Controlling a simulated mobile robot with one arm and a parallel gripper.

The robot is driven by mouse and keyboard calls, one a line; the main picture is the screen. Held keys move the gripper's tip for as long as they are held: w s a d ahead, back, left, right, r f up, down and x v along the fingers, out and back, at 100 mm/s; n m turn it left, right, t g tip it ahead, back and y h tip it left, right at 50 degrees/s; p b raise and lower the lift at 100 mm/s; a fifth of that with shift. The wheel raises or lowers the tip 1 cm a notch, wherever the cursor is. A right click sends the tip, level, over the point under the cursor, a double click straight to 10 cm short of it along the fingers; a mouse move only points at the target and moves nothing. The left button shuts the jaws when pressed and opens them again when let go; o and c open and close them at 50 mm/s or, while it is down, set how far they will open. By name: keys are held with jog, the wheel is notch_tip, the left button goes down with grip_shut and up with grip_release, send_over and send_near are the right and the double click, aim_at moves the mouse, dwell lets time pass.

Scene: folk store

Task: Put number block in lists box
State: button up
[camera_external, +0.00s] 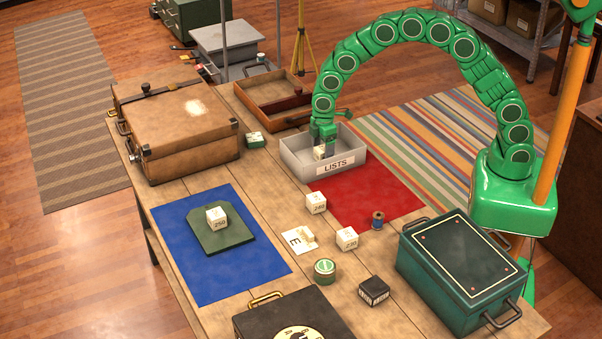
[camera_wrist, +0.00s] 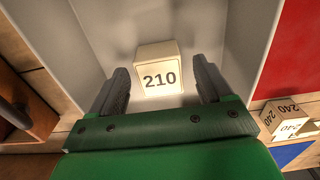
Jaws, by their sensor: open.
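The lists box (camera_external: 296,163) is a light grey open box with a LISTS label, standing at the top edge of the red mat. A white number block marked 210 (camera_wrist: 159,72) lies inside it on the box floor; it also shows in the external view (camera_external: 319,153). My gripper (camera_wrist: 160,88) points down into the box, its two fingers apart on either side of the 210 block, with visible gaps. Other white number blocks are a 250 block (camera_external: 217,217) on a green board, a 240 block (camera_external: 316,203) and a 230 block (camera_external: 347,238) on the table.
A blue mat (camera_external: 185,262) lies left, a red mat (camera_external: 390,195) right. A brown suitcase (camera_external: 190,140), a wooden tray (camera_external: 250,98), a green metal case (camera_external: 460,270) and a black case (camera_external: 270,320) stand around. A spool (camera_external: 377,220) and round tin (camera_external: 324,270) sit between.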

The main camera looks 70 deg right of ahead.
aim_at(323, 148)
notch_tip(323, 148, up, 11)
jog(key=s+d+r+m, duration=0.2)
jog(key=s+r, duration=0.4)
jog(key=s, duration=0.4)
jog(key=s+d+r+m, duration=0.1)
jog(key=s+r+m, duration=0.1)
jog(key=s+r, duration=0.65)
jog(key=s+d+m+g, duration=0.1)
jog(key=s+m, duration=0.1)
jog(key=s, duration=1.2)
jog(key=s+d+f+m, duration=0.1)
jog(key=s+d+m, duration=0.1)
jog(key=s, duration=1.2)
jog(key=shift+d+f+m+g, duration=0.25)
jog(key=shift+m+g, duration=0.15)
jog(key=shift+m, duration=0.1)
